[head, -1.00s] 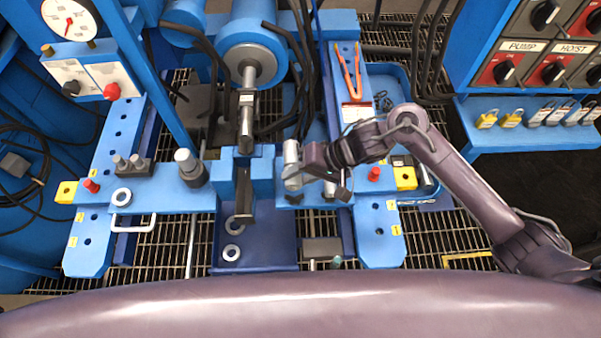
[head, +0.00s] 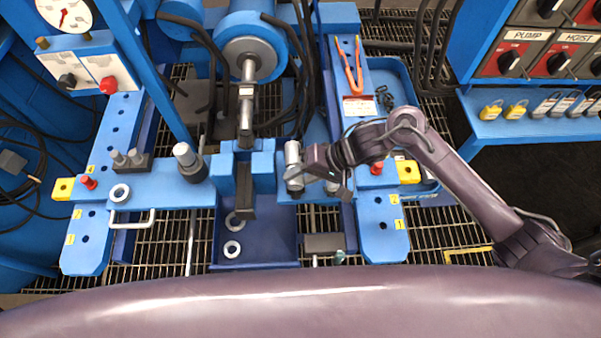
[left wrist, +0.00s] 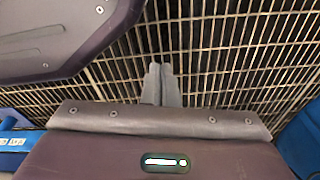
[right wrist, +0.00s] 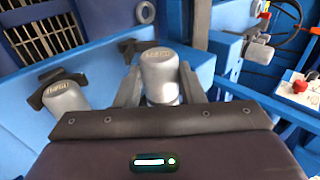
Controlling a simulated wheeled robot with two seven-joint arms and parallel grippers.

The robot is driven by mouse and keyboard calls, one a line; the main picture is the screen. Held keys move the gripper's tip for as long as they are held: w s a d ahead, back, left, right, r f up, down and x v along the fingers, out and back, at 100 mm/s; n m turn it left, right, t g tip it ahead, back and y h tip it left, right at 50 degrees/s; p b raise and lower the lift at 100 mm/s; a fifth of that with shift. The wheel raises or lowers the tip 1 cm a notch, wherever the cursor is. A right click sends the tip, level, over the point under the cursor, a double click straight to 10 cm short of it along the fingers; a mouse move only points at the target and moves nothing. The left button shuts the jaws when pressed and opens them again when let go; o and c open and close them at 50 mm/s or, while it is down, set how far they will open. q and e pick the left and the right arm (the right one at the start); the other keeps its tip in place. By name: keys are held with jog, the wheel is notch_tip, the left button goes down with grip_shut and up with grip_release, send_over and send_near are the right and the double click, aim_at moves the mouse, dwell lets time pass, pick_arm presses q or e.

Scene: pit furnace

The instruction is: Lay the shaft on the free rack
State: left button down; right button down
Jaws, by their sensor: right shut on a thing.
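A grey metal cylinder with a marked end, which I take for the shaft (right wrist: 160,80), stands between the fingers of my right gripper (right wrist: 160,92) in the right wrist view. In the head view the grey cylinder (head: 292,153) shows just right of the blue central yoke, with my right gripper (head: 298,180) at it. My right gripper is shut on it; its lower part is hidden. A similar grey cylinder (right wrist: 68,97) rests against a black bracket to the left in the right wrist view. My left gripper (left wrist: 161,85) is shut and empty over the grating. I cannot tell which rack is free.
The blue yoke (head: 244,175) and a metal rod (head: 247,105) stand left of my right gripper. Loose rings (head: 232,249) lie in the blue tray. Orange-handled pliers (head: 350,65) lie on the right rail.

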jog(key=shift+w+r, duration=0.1)
jog(key=shift+r, duration=0.05)
dwell(0.5)
jog(key=shift+p, duration=1.3)
dwell(0.6)
jog(key=shift+d+f, duration=0.1)
jog(key=shift+f, duration=0.2)
dwell(0.6)
jog(key=shift+f, duration=0.1)
